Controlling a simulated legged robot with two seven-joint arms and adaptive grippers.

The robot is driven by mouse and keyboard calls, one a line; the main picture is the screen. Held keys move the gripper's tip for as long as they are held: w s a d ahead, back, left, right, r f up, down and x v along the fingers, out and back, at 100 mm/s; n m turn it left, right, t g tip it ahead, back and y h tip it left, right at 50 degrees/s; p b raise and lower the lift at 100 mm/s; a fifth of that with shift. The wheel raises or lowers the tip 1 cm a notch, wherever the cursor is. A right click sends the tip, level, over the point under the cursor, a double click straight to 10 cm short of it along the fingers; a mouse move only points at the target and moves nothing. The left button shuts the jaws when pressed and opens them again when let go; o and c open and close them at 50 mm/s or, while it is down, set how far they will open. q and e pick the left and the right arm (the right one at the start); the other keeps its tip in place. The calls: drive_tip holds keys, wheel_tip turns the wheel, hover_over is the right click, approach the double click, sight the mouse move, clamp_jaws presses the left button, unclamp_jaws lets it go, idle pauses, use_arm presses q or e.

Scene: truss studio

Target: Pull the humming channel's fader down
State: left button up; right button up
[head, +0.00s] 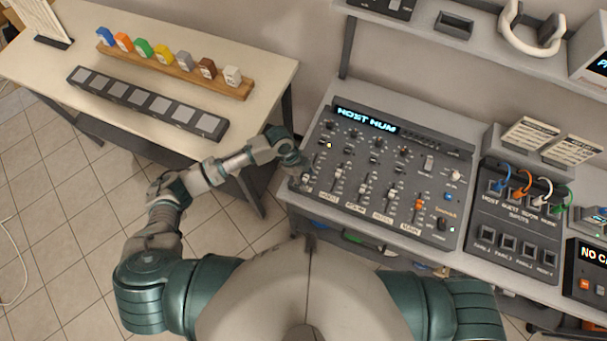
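The mixer (455,205) is a grey sloped console on the right-hand bench. Its lit display (367,119) reads "HOST HUM". The small labels under the faders are too blurred to read surely. My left gripper (303,181) points down at the left edge of the mixer. Its fingers are small and dark, and I cannot tell whether they touch anything or are open. My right gripper is out of view.
An input panel (515,220) with coloured cables stands right of the mixer. A shelf (460,38) with headphones (530,30) is above. The left table (60,70) holds a wooden rack (170,71) of coloured blocks and a dark slotted strip (148,103). A floor gap separates the tables.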

use_arm(q)
drive_tip(key=shift+w, duration=0.1)
drive_tip(key=shift+w+a+r, duration=0.1)
drive_tip(key=shift+r, duration=0.1)
drive_tip(key=v, duration=1.1)
drive_tip(key=shift+d+r, duration=0.2)
drive_tip(key=shift+r, duration=0.05)
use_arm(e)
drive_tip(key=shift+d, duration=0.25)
use_arm(q)
drive_tip(key=shift+a, duration=0.3)
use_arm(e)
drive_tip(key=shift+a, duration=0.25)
